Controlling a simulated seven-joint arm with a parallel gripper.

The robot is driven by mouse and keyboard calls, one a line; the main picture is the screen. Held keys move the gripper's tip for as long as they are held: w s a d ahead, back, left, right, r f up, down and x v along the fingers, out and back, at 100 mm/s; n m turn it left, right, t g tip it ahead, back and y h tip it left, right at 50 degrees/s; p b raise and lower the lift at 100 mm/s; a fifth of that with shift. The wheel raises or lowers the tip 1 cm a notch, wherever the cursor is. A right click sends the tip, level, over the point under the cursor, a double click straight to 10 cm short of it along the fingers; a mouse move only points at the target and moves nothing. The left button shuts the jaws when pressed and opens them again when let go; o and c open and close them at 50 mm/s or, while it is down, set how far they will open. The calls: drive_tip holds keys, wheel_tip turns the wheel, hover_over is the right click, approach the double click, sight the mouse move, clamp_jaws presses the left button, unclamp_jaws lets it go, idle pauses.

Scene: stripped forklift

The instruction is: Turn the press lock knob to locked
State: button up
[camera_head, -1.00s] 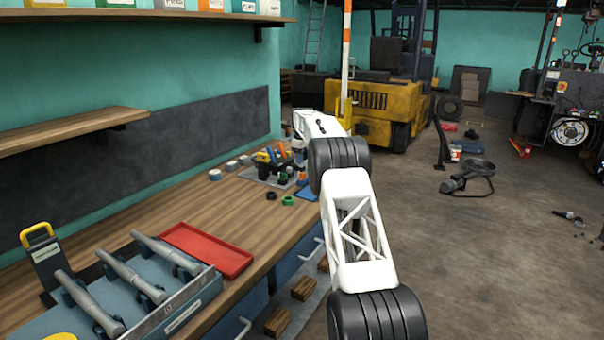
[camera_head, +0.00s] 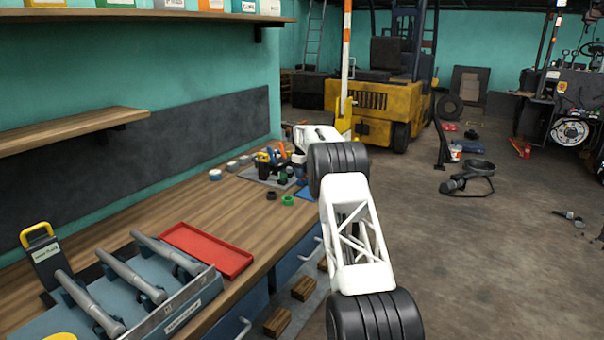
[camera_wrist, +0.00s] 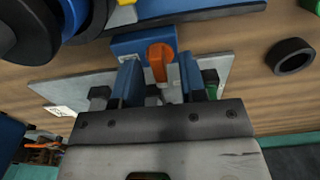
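In the wrist view an orange knob (camera_wrist: 159,62) sits on a blue block (camera_wrist: 130,43) on a grey plate (camera_wrist: 75,88). My gripper (camera_wrist: 160,72) has two blue fingers, one on each side of the knob. They stand apart, with a visible gap beside the knob, so it looks open and not clamped. Whether the knob reads locked or unlocked cannot be told; no marking is legible. In the head view, the grey plate (camera_head: 252,177) with its cluster of small parts stands at the bench's far end. My gripper is mostly hidden there.
The wooden bench (camera_head: 150,215) holds a red tray (camera_head: 207,250), tape rolls (camera_head: 215,174) and a green ring (camera_head: 288,200). A black ring (camera_wrist: 290,55) lies to the right in the wrist view. Large dark and blue round shapes crowd its upper left corner.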

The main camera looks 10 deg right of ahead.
clamp_jaws()
drive_tip(key=shift+m, duration=0.4)
drive_tip(key=m, duration=0.3)
drive_tip(key=shift+m, duration=0.3)
drive_tip(key=m, duration=0.9)
drive_tip(key=shift+m, duration=2.3)
